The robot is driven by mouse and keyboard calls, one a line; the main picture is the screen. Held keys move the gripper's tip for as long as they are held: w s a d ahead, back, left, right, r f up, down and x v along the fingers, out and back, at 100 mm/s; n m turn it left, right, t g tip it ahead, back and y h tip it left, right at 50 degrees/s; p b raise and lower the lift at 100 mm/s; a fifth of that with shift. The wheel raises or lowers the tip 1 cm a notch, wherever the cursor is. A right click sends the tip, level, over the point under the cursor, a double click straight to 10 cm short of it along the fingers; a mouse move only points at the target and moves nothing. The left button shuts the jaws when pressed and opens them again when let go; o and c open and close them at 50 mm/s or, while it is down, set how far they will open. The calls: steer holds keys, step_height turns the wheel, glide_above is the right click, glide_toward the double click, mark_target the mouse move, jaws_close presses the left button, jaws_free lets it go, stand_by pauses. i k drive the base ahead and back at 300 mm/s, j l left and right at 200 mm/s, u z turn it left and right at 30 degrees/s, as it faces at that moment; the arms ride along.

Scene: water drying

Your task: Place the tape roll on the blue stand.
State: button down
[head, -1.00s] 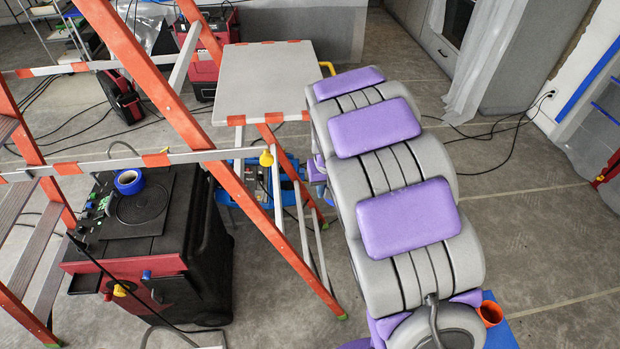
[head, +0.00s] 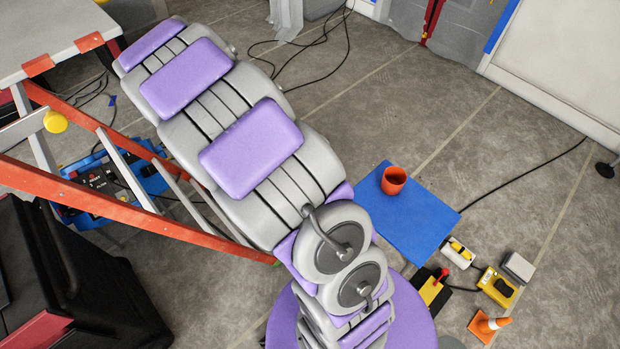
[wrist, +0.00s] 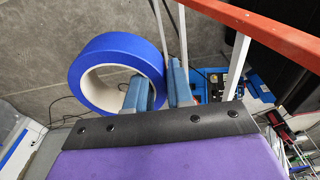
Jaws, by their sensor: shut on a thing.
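The blue tape roll (wrist: 148,52) with a pale core shows in the wrist view, tilted with its hole toward the camera. My gripper (wrist: 163,85) has its two blue-grey fingers on the roll's right side, one in front of the hole and one beyond the outer rim. It is shut on the roll's wall. In the head view my gripper and the held roll cannot be seen. A flat blue rectangle (head: 412,232), seemingly the blue stand, lies right of centre. I cannot tell its height.
An orange cup (head: 394,180) stands on the blue surface toward its back. An orange ladder (head: 120,205) and black cart (head: 85,275) stand at left. Floor beyond the blue surface is mostly clear.

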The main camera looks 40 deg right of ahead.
mark_target(425, 214)
steer(key=i+z, duration=0.1)
steer(key=z, duration=0.35)
steer(key=i+j+z, duration=0.1)
steer(key=z, duration=0.35)
steer(key=i+j+z, duration=0.1)
steer(key=z, duration=0.35)
steer(key=j+z, duration=0.25)
steer(key=z, duration=0.2)
steer(key=i+j+z, duration=0.1)
steer(key=z, duration=0.35)
steer(key=j+z, duration=0.3)
steer(key=z, duration=0.15)
steer(key=j+z, duration=0.2)
steer(key=z, duration=0.2)
steer(key=k+j+z, duration=0.1)
steer(key=z, duration=0.35)
